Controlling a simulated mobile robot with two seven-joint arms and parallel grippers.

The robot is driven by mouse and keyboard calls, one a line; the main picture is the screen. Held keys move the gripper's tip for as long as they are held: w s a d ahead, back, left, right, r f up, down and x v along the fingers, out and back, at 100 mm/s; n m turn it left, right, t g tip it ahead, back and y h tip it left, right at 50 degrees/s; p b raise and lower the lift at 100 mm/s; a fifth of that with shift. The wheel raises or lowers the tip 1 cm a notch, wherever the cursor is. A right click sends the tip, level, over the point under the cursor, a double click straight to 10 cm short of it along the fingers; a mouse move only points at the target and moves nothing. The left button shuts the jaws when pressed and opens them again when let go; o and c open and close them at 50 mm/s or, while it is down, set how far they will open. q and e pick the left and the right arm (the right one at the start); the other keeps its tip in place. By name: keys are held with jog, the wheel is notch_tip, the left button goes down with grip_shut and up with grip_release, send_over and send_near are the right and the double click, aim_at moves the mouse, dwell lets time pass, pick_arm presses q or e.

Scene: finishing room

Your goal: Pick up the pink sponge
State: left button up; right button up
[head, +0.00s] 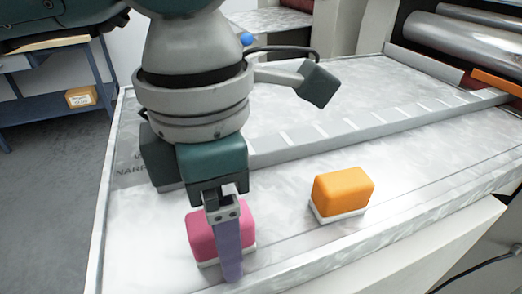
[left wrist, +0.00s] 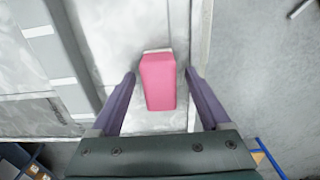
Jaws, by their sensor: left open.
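The pink sponge (head: 203,236) rests on the pale metal table (head: 283,262), with a white layer along its bottom. My left gripper (head: 228,258) is over it, and one purple finger hangs down in front of the sponge and hides part of it. The other finger is hidden in the head view. In the left wrist view, the sponge (left wrist: 158,82) appears between the two spread fingers of the left gripper (left wrist: 160,75), with gaps on both sides. The left gripper is open and empty. My right gripper is in neither view.
An orange sponge (head: 343,190) with a white base stands to the right of the pink one. A grey raised strip (head: 350,129) with pale marks crosses the table behind them. Metal rollers (head: 463,47) are at the back right. A blue shelf (head: 50,108) stands at the left.

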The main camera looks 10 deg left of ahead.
pick_arm(q)
grip_shut()
dwell(0.7)
